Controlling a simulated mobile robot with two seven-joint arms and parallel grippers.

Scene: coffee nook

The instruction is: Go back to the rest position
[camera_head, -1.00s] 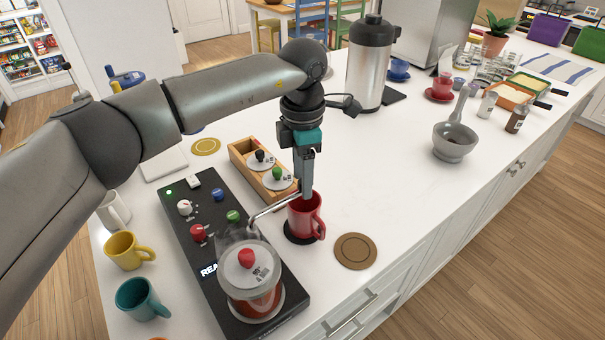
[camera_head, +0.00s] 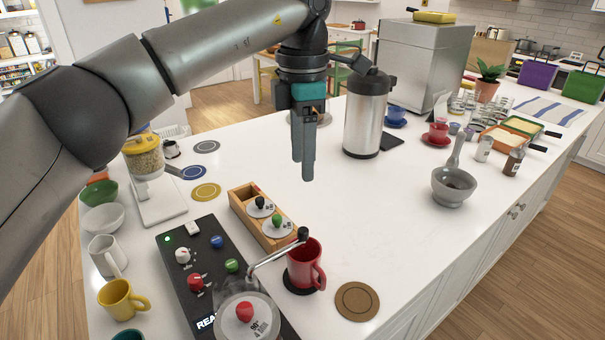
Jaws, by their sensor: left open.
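My left gripper (camera_head: 307,176) points straight down above the counter, above and behind the red mug, touching nothing. Its fingers look close together from this angle, with nothing visible between them. The red mug (camera_head: 302,264) stands upright on a dark round pad on the white counter (camera_head: 390,225), beside the black brewing machine (camera_head: 187,274). The metal spout (camera_head: 272,258) of the glass pot reaches toward the mug's rim. My right gripper is not in view.
A wooden box with knobbed lids (camera_head: 242,208) stands behind the mug. A steel airpot (camera_head: 366,116) is right of my left gripper. A grey mortar (camera_head: 454,187) stands further right. Yellow (camera_head: 115,297) and white mugs are at left. The middle counter is clear.

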